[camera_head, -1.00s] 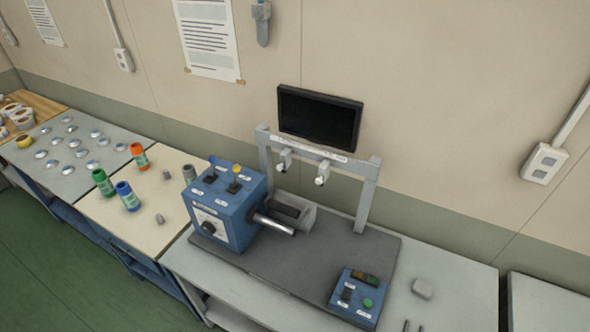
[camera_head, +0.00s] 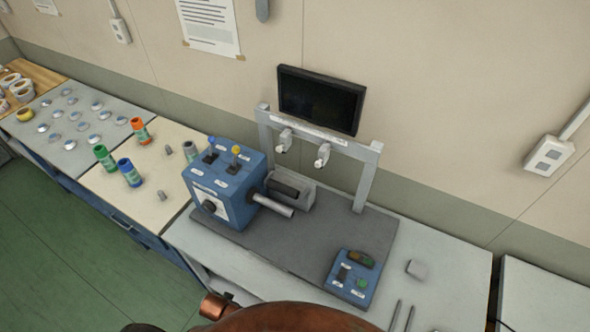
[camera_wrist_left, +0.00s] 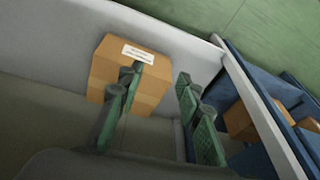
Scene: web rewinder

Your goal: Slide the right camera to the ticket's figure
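Two small pale cameras hang on the crossbar of a grey frame (camera_head: 372,165). The right camera (camera_head: 322,156) is near the bar's middle, and the left camera (camera_head: 285,141) is closer to the left post. A white strip (camera_head: 313,134) runs along the bar; its marks are too small to read. I cannot tell which paper is the ticket. My left gripper (camera_wrist_left: 160,108) is open and empty in the left wrist view, its green-padded fingers apart, well away from the cameras. Neither gripper shows in the head view; a copper-coloured part of my arm crosses its bottom edge.
A dark monitor (camera_head: 320,98) stands behind the bar. A blue machine box (camera_head: 225,188) with a metal shaft and a blue button box (camera_head: 353,277) sit on the dark plate. In the left wrist view a cardboard box (camera_wrist_left: 128,75) lies on a grey surface beyond the fingers.

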